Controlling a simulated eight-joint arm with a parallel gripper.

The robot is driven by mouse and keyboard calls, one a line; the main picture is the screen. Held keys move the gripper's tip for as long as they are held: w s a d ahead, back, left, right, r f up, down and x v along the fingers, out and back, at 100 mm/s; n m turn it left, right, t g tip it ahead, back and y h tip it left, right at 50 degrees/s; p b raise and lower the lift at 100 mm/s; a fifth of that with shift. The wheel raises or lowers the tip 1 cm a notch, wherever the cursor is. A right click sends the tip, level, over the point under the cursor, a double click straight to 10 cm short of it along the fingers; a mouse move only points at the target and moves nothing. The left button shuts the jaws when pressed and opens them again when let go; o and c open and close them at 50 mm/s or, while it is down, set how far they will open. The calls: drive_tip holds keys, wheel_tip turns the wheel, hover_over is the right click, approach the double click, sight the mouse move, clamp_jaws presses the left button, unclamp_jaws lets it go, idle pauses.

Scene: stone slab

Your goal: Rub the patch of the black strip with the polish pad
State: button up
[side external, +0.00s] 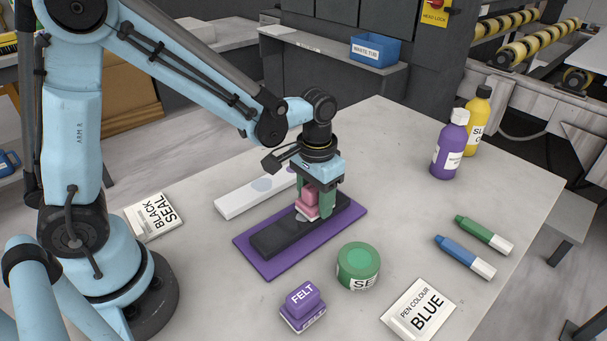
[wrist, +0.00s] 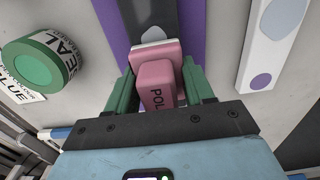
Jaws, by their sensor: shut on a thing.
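My gripper (side external: 318,203) is shut on the pink polish pad (side external: 309,197), with its green fingers on either side of the pad. In the wrist view the pad (wrist: 158,72) shows the letters "POL" and a pale lower face. The pad is over the black strip (side external: 273,237), and I cannot tell whether it touches it. The strip lies on a purple mat (side external: 262,264). A light grey patch (wrist: 153,34) on the strip shows just beyond the pad in the wrist view, partly hidden by it.
A white strip (side external: 235,203) with patches lies beside the mat.

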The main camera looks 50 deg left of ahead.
sight(289, 226)
drive_tip(key=shift+f, duration=0.25)
drive_tip(key=shift+s+r, duration=0.2)
drive_tip(key=shift+s, duration=0.6)
drive_tip(key=shift+s+f, duration=0.1)
drive_tip(key=shift+s, duration=2.55)
drive_tip(key=shift+w, duration=3.6)
drive_tip(key=shift+s, duration=3.55)
wheel_tip(289, 226, up, 8)
